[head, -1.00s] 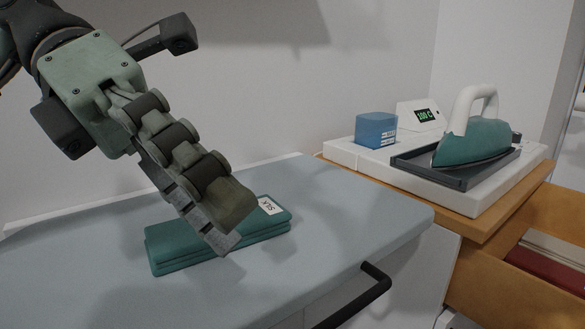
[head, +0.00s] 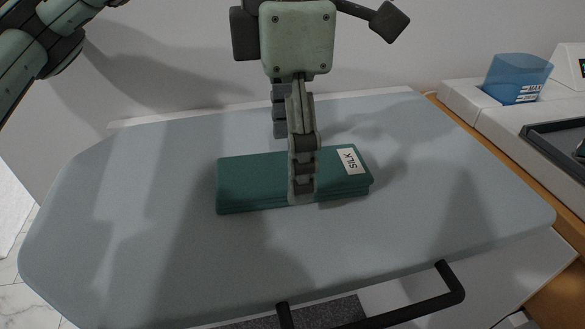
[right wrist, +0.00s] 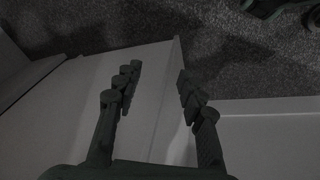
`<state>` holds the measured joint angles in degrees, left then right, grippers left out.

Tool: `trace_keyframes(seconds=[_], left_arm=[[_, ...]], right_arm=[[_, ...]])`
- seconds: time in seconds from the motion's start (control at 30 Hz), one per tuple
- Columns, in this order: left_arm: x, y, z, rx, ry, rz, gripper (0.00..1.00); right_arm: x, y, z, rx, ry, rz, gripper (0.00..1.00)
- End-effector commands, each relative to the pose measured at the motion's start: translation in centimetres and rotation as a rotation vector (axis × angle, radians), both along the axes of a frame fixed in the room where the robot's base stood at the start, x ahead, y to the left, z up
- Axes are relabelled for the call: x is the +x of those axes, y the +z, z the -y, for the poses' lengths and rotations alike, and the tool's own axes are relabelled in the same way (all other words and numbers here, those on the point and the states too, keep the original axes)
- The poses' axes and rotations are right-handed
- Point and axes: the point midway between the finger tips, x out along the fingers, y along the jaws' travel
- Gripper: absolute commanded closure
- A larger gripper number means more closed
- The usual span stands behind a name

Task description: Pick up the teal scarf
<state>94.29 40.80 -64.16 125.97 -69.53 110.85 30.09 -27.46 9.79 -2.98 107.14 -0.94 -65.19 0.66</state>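The teal scarf (head: 250,180) lies folded flat on the pale blue ironing board (head: 140,240) in the head view, with a white "SILK" label on its right end. My left gripper (head: 291,168) points straight down at the middle of the scarf, seen edge-on. Its near finger covers part of the scarf's front side; its other finger shows farther back, apart from it, so it looks open. Contact with the scarf cannot be told. My right gripper (right wrist: 158,92) is open and empty in the right wrist view, away from the scarf.
A black bar handle (head: 380,315) is at the board's front edge. At the right stand a blue water container (head: 517,78) and a dark tray (head: 560,140) on a white base. The board around the scarf is clear. Grey carpet (right wrist: 110,55) shows in the right wrist view.

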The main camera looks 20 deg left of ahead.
Motion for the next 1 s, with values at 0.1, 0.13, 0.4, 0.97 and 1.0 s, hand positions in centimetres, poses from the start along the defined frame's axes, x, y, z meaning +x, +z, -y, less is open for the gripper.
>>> trace_keyframes(seconds=[0.1,0.13,0.4,0.97,1.0], left_arm=[[-0.05,-1.14,-0.01,-0.001,0.0,-0.001,0.16],[-0.06,-1.28,0.0,-0.001,0.0,0.0,0.16],[-0.04,-1.38,0.02,-0.001,0.0,0.0,0.2],[-0.05,-1.34,0.04,-0.001,-0.001,0.0,0.71],[-0.05,-1.33,0.04,-0.001,-0.001,0.0,0.71]], right_arm=[[0.05,-0.05,-0.04,0.001,-0.001,0.001,0.6],[0.05,-0.09,-0.03,0.001,-0.001,0.001,0.6],[-0.02,-0.18,-0.05,0.002,0.0,0.0,0.6],[0.0,-0.15,-0.04,0.001,-0.001,0.0,0.6],[0.01,-0.15,-0.04,0.001,-0.001,0.001,0.6]])
